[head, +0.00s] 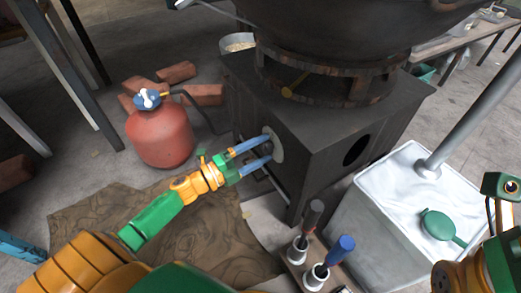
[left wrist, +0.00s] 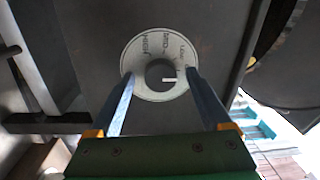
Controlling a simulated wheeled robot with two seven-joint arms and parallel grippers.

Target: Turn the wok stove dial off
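The wok stove (head: 325,130) is a dark metal box with a large wok (head: 350,30) on its ring. A pale round dial plate (head: 278,143) is on its left-facing side. In the left wrist view the dial plate (left wrist: 136,52) carries printed words, one reading HIGH, and a dark central knob (left wrist: 158,74) with a white mark pointing right. My left gripper (head: 268,150) is at the dial, its blue fingers apart on either side of the knob. It also shows in the left wrist view (left wrist: 160,78), with gaps between the fingers and knob. My right gripper's fingers are out of view.
A red gas cylinder (head: 160,137) with a hose stands left of the stove, near bricks (head: 205,94). A brown cloth (head: 205,225) lies on the floor. A white box (head: 375,240) with a green ladle and a tool holder (head: 294,254) stand in front.

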